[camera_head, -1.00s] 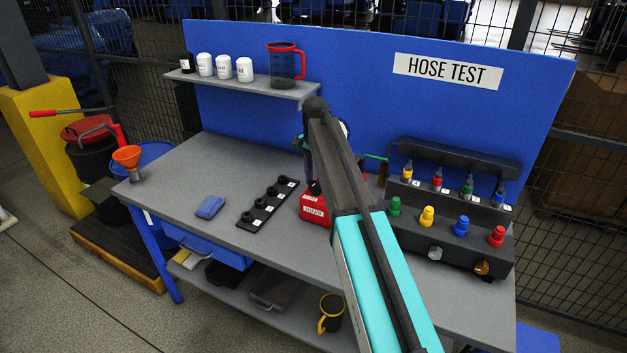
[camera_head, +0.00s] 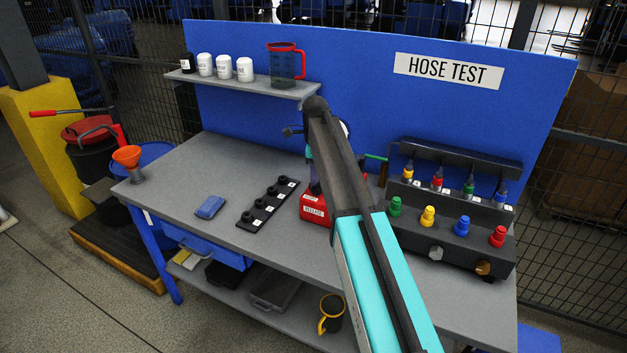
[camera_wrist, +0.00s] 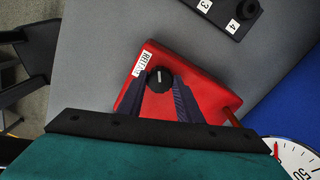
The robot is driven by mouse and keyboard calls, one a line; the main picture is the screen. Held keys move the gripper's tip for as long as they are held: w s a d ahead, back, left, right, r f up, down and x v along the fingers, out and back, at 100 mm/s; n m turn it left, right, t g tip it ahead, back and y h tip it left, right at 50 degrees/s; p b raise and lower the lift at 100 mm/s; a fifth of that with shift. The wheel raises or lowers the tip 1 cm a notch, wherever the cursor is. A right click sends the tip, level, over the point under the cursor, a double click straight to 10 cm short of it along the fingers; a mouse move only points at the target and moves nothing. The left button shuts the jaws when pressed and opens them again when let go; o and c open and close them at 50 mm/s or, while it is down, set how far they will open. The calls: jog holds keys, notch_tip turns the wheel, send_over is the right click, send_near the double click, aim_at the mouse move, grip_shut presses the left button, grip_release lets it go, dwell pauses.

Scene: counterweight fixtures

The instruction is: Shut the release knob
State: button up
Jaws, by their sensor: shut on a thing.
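The release knob (camera_wrist: 160,79) is black with a white mark line. It sits on a red box (camera_wrist: 221,96) with a white label reading "RELEASE", partly covered. In the wrist view my gripper (camera_wrist: 159,77) has its two dark fingers on either side of the knob, shut on it. In the head view the red box (camera_head: 312,208) stands on the bench behind my arm. The knob and most of my gripper are hidden there.
A black numbered rack (camera_head: 268,204) and a blue cloth-like block (camera_head: 210,207) lie left of the box. A dark fixture (camera_head: 455,236) with coloured knobs stands right. A dial gauge (camera_wrist: 295,158) is close to the box.

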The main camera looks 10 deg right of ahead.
jog(key=m, duration=0.6)
jog(key=shift+w+r+m, duration=0.2)
jog(key=shift+m, duration=0.2)
dwell(0.3)
jog(key=o, duration=0.9)
jog(key=shift+o, duration=0.7)
jog(key=shift+f, duration=0.15)
jog(key=shift+s, duration=0.1)
notch_tip(320, 180, up, 14)
jog(key=b, duration=0.3)
jog(key=shift+b, duration=0.4)
